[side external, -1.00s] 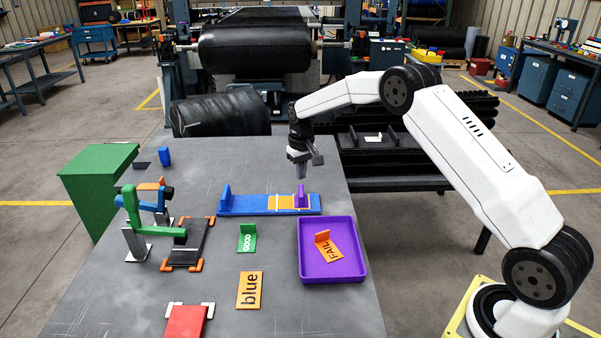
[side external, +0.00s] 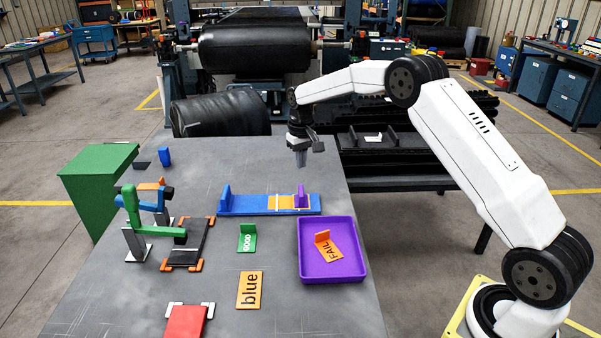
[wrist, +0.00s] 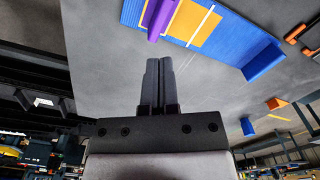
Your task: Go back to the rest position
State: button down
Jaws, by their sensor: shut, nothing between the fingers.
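My gripper (side external: 300,158) is shut and empty. The fingers appear apart from the slider.
A purple tray (side external: 304,264) holds an orange FAIL tag (side external: 329,246). A green box (side external: 97,185) is at the left edge.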

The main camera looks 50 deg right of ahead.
jog(key=s+a+n+t, duration=0.1)
jog(key=s+a, duration=0.3)
jog(key=s, duration=0.5)
jog(key=s+a+n, duration=0.1)
jog(key=s+a, duration=0.4)
jog(key=s, duration=0.5)
jog(key=s+a+n+t, duration=0.1)
jog(key=s+a, duration=0.3)
jog(key=s, duration=0.6)
jog(key=shift+a+f+t, duration=0.2)
jog(key=shift+a+t, duration=0.1)
jog(key=shift+a, duration=0.05)
